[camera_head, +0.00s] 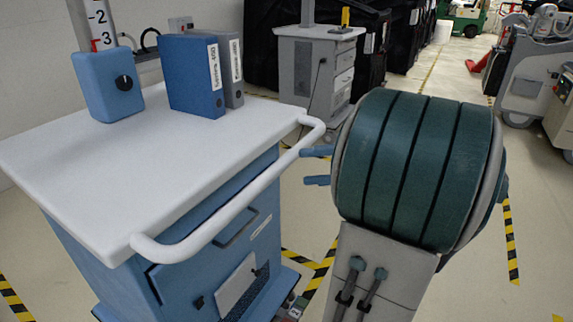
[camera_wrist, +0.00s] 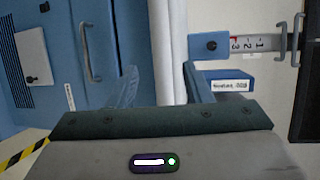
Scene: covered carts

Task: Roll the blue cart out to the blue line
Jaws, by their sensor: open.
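The blue cart (camera_head: 95,260) stands at the left in the head view, with a white top and a white push handle (camera_head: 225,215) along its near right edge. Its drawer and door fronts show below the handle. In the wrist view its blue front (camera_wrist: 60,30) fills the left side, turned sideways. My gripper (camera_head: 317,166) is open just right of the handle, fingers pointing towards it. In the wrist view (camera_wrist: 162,85) a white upright band, the handle or top edge, lies between the fingers. I cannot tell whether they touch it. No blue line shows.
Binders (camera_head: 195,75) and a blue box with a knob (camera_head: 106,85) stand on the cart top. A grey cart (camera_head: 318,70) stands behind. Black covered shapes line the back wall. Black-and-yellow tape (camera_head: 510,240) marks the floor, which is mostly clear at right.

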